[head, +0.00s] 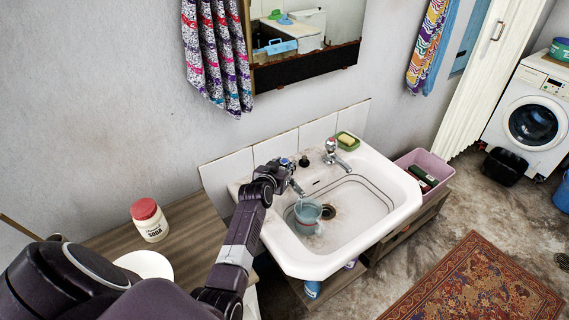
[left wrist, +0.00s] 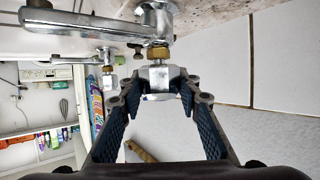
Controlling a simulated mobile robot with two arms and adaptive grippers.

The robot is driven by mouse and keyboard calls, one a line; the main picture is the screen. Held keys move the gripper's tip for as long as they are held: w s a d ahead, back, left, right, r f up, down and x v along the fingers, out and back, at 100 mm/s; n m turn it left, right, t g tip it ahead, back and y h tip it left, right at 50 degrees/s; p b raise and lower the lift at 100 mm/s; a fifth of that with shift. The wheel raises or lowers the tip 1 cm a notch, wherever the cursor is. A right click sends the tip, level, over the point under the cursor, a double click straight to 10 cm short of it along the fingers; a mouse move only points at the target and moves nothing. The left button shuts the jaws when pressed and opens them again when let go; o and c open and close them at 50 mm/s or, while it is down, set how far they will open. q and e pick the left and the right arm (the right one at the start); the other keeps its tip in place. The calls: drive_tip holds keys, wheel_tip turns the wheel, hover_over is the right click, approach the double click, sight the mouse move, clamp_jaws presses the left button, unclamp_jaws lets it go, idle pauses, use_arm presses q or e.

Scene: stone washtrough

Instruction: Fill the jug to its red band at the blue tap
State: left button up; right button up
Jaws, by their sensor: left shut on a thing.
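The jug (head: 306,214), pale blue and see-through, stands in the white sink (head: 379,239) below the spout of the left-hand tap (head: 297,187). I cannot make out its red band or water level, nor any running water. My left gripper (head: 284,169) is at the top of that tap and hides most of it, so no blue mark shows. In the left wrist view, the left gripper (left wrist: 161,88) is shut on the chrome tap head (left wrist: 157,78). The second tap (head: 332,153), with a red mark on top, stands to the right. My right gripper is out of view.
A green soap dish (head: 347,142) sits on the sink's back corner. A dark plug (head: 304,161) lies between the taps. A red-lidded soda jar (head: 149,220) stands on the wooden counter (head: 200,232) at left. A pink tub (head: 432,165) is right of the sink.

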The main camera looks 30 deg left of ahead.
use_arm(q)
drive_tip(key=o, duration=1.2)
drive_tip(key=shift+c, duration=0.2)
drive_tip(key=v, duration=1.2)
drive_tip(key=shift+a, duration=0.1)
